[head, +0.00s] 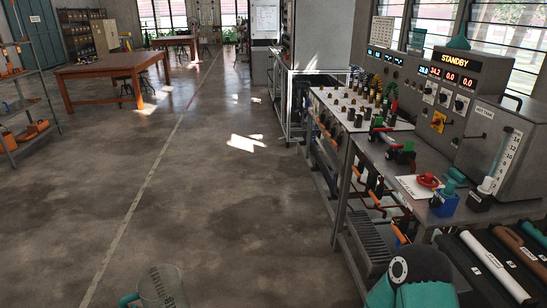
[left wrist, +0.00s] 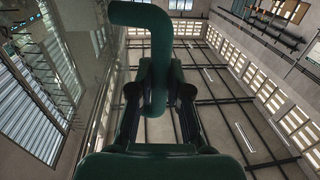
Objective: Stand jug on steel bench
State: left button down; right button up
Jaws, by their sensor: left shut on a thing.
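The clear jug (head: 165,288) shows at the bottom edge of the head view, with dark markings on its side and a teal handle (head: 129,299) at its left. Its lower part is cut off by the frame. In the left wrist view my left gripper (left wrist: 158,88) is shut on the green handle (left wrist: 160,50), and the jug's clear wall (left wrist: 90,50) shows at the left. The steel bench (head: 490,213) runs along the right of the head view, apart from the jug. My right gripper is not in view.
The bench carries control panels (head: 455,85), a gauge box (head: 500,140), a blue-based fitting (head: 444,203) and a white card (head: 415,187). Tubes (head: 495,267) lie at the lower right. Open floor (head: 210,200) fills the middle. Wooden tables (head: 110,68) stand farther back.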

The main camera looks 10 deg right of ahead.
aim_at(405, 138)
jog(key=u, duration=0.2)
jog(key=i, duration=5.9)
jog(key=z, duration=1.3)
